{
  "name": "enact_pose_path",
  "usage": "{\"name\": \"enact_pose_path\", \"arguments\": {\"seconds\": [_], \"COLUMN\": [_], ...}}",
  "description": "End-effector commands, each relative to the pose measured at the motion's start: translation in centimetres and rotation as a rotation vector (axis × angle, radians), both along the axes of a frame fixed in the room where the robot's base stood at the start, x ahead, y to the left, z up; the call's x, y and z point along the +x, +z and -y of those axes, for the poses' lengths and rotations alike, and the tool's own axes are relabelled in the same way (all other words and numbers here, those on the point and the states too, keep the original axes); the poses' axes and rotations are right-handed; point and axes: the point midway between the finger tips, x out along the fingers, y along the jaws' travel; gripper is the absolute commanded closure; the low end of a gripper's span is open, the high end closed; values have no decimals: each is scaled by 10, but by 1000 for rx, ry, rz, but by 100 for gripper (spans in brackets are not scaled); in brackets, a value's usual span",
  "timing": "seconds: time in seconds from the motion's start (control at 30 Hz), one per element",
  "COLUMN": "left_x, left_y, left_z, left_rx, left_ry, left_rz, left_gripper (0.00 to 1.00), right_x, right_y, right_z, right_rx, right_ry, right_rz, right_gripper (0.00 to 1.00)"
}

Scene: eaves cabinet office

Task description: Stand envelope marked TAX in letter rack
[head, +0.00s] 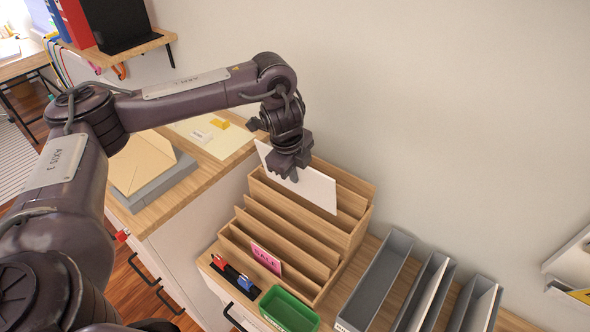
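My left gripper (289,172) points down above the back of the wooden letter rack (348,238) and is shut on a white envelope (318,190). The envelope is held on edge, roughly in line with the rack's dividers, at the rearmost slots. The fingers cover part of its face, and I see no TAX marking on the side facing me. I cannot tell whether its lower edge is inside a slot or just above it. A pink card (266,258) with lettering stands in a front slot. My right gripper is not in view.
A green tray (290,310) and a dark holder with small red and blue items (235,279) sit before the rack. Grey file holders (376,283) stand to the right. A tan envelope (142,163) lies on a grey tray at left. The wall is close behind.

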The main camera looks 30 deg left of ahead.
Motion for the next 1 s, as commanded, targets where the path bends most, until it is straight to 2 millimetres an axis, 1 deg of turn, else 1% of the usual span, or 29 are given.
{"name": "enact_pose_path", "arguments": {"seconds": [0.03,0.6,0.8,1.0], "left_x": [-1,0,0,0], "left_y": [-9,-65,-80,-86], "left_z": [0,0,0,0], "left_rx": [-1,-1,-1,-1], "left_ry": [1,2,1,0], "left_rz": [-2,-2,-2,-1], "left_gripper": [100,100,100,100], "right_x": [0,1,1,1], "right_y": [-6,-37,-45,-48], "right_z": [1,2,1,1], "right_rx": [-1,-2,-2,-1], "right_ry": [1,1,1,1], "right_rz": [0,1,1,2], "right_gripper": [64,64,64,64]}}
